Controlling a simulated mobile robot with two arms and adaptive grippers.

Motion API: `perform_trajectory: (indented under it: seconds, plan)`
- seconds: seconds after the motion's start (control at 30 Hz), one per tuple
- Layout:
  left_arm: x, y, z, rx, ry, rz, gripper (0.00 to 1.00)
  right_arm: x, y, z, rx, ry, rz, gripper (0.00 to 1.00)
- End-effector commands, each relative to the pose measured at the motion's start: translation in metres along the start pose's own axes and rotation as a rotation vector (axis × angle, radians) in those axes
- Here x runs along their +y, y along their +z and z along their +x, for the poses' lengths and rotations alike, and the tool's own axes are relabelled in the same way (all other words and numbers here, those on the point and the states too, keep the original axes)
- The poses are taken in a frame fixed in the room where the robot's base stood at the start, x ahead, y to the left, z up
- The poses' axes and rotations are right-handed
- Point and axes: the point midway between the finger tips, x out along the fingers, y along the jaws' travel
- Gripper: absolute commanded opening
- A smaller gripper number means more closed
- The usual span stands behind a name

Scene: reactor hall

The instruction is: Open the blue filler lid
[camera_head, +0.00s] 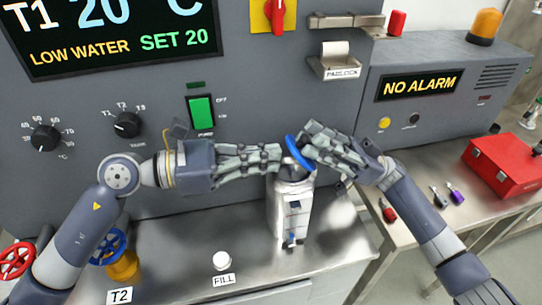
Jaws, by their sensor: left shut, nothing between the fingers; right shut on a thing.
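The blue filler lid (298,153) is a round disc. It stands tilted on edge above the grey top of a white filler unit (291,208) on the steel counter. My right gripper (308,142) is shut on the lid from the right. My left gripper (276,158) is shut and empty, with its fingertips close to the lid's left side. The fingers hide part of the lid and the filler's top, so I cannot see its opening clearly.
A white knob (221,260) labelled FILL stands on the counter in front. A blue valve wheel (109,246) is at left. The grey control panel (240,100) rises behind. A side table with a red toolbox (502,166) is at right.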

Motion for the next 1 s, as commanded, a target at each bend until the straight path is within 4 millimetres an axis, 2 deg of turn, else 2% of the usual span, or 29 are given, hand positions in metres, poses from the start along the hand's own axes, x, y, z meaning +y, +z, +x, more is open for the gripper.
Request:
perform_trajectory:
  seconds: [0.2, 0.5, 0.7, 0.97, 1.0]
  plan:
    - [0.0, 0.0, 0.012, 0.001, -0.001, 0.0, 0.0, 0.001, -0.004, 0.001, 0.006, 0.002, -0.005, 0.0]
    - [0.0, 0.001, 0.012, 0.001, 0.0, 0.0, 0.0, 0.001, -0.004, 0.001, 0.006, 0.002, -0.005, 0.0]
    - [0.0, 0.01, 0.018, 0.0, 0.0, 0.003, 0.0, 0.001, -0.004, 0.001, 0.005, 0.001, -0.005, 0.0]
    - [-0.001, 0.013, 0.02, -0.007, 0.0, 0.001, 0.0, 0.001, -0.002, 0.003, 0.001, -0.001, -0.004, 0.0]
    - [-0.001, 0.014, 0.02, -0.008, 0.0, 0.001, 0.0, 0.001, -0.002, 0.003, 0.0, -0.001, -0.003, 0.27]
